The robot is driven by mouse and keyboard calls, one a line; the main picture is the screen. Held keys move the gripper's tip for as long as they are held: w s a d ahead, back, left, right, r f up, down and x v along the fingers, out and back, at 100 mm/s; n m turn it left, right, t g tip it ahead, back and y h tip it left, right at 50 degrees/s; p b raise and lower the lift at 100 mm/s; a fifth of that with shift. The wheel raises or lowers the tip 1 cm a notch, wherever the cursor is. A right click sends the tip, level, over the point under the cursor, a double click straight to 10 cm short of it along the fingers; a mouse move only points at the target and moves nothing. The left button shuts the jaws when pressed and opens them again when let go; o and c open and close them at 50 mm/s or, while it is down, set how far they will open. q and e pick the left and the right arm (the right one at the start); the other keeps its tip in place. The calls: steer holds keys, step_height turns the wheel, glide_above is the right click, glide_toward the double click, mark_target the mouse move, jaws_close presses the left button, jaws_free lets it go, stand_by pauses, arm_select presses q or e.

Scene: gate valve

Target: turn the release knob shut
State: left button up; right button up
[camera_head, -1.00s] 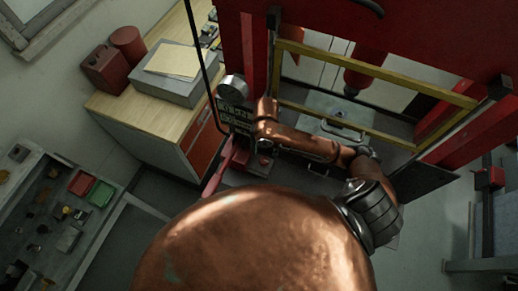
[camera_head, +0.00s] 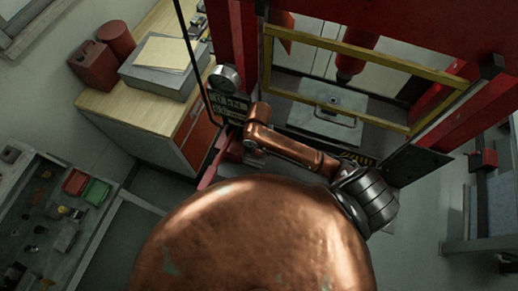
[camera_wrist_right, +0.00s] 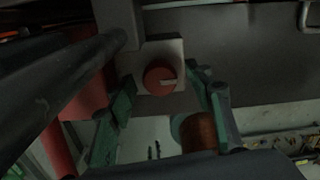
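The release knob (camera_wrist_right: 160,78) is a round red knob with a pale pointer mark, on a light square plate of a grey block. In the right wrist view it sits between the two green-padded fingers of my right gripper (camera_wrist_right: 161,84). The gripper is open, with a visible gap on each side of the knob; I see no contact. In the head view my copper right arm reaches left to the press's lower left, below the round gauge (camera_head: 224,78). The knob and right fingertips cannot be made out there. My left gripper is not in view.
The red press frame (camera_head: 470,122) has a yellow guard (camera_head: 366,53) at its front. A wooden-topped cabinet (camera_head: 140,106) stands to its left. A dark bar (camera_wrist_right: 62,82) runs close along the left of the right wrist view.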

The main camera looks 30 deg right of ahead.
steer(key=c, duration=1.1)
steer(key=m+p, duration=0.1)
steer(key=m, duration=1.3)
steer(key=shift+m, duration=1.9)
